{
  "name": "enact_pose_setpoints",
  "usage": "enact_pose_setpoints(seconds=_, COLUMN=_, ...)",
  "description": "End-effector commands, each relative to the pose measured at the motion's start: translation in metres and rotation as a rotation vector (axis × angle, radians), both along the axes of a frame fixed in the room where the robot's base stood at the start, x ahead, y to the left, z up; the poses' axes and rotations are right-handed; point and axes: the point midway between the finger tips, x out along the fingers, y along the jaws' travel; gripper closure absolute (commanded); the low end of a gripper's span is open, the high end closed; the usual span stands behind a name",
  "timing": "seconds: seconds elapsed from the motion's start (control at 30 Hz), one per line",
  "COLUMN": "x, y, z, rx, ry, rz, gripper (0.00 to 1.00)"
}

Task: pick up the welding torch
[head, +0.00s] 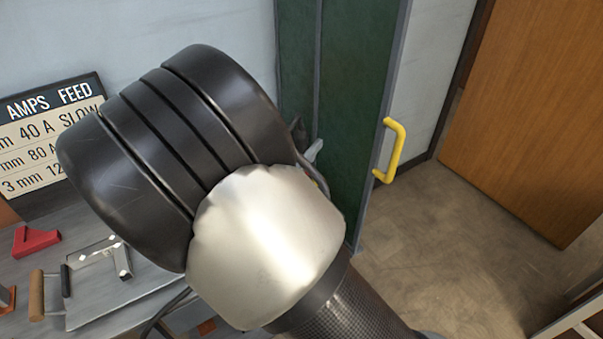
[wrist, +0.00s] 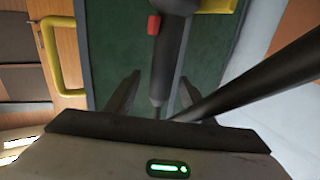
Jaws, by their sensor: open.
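The welding torch (wrist: 170,48), a dark grey body with a red trigger (wrist: 153,25), shows in the wrist view. It runs from the top edge down to a narrow tip between my gripper's fingers. My gripper (wrist: 159,76) is open, with one finger on each side of the torch's narrow lower part. I see gaps beside it, and cannot tell the depth between them. In the head view my own arm hides the gripper and most of the torch's area; a small pale grey piece shows beside the arm, and I cannot tell what it is.
A green panel (head: 350,110) with a yellow handle (head: 391,150) stands behind my arm. A black rod or hose (wrist: 255,82) slants close past the right finger. A workbench (head: 30,262) with a red block (head: 35,241) and a metal bracket (head: 97,260) lies left. Floor (head: 450,240) is clear at right.

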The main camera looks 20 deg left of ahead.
Motion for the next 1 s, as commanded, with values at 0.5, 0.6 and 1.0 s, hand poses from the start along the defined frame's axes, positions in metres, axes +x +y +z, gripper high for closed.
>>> enact_pose_setpoints(seconds=0.5, x=0.048, y=-0.01, z=0.004, rx=0.0, ry=-0.001, rz=-0.001, gripper=0.51)
enact_pose_setpoints(seconds=0.6, x=0.048, y=-0.01, z=0.004, rx=0.0, ry=-0.001, rz=-0.001, gripper=0.51)
enact_pose_setpoints(seconds=1.0, x=0.048, y=-0.01, z=0.006, rx=0.001, ry=-0.003, rz=-0.001, gripper=0.96)
